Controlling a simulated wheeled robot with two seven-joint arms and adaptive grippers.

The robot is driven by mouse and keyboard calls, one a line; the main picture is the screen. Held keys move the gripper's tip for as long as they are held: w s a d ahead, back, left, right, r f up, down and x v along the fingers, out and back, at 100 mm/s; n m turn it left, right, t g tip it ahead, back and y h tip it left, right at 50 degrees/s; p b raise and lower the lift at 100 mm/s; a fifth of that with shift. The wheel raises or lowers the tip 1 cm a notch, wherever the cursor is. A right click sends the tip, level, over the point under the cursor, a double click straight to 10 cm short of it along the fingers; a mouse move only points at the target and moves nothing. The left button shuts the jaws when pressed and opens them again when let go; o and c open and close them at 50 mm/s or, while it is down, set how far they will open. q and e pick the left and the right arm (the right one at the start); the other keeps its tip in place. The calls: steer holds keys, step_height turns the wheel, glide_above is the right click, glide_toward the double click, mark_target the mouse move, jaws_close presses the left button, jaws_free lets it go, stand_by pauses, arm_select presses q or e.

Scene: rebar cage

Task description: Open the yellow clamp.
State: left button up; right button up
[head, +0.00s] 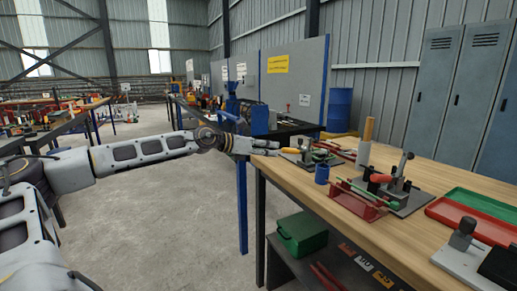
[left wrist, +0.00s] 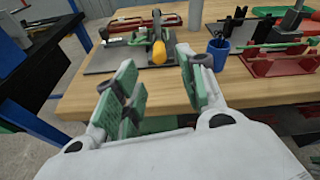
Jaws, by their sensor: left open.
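The yellow clamp's handle (left wrist: 159,52) points toward my left gripper in the left wrist view. Its mechanism stands on a dark grey plate (left wrist: 103,60) near the bench edge, with a green bar beside it. In the head view the yellow handle (head: 290,150) shows small, just beyond my fingertips. My left gripper (head: 268,147) reaches in from the left at the bench's near edge. In the left wrist view its green-padded fingers (left wrist: 162,75) are open and empty, with the handle ahead of the gap. I cannot tell how far away it is. My right gripper is not in view.
A blue mug (head: 322,174) stands right of the clamp, with a grey cylinder (left wrist: 195,14) behind it. A red rack (head: 357,202) with a green rod and another clamp with a red handle (head: 380,178) stand further right. The wooden bench (left wrist: 170,102) is bare along its near edge.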

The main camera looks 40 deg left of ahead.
arm_select(q)
steer(key=v, duration=0.3)
stand_by(0.6)
steer(key=shift+s+a, duration=0.1)
stand_by(0.4)
stand_by(0.4)
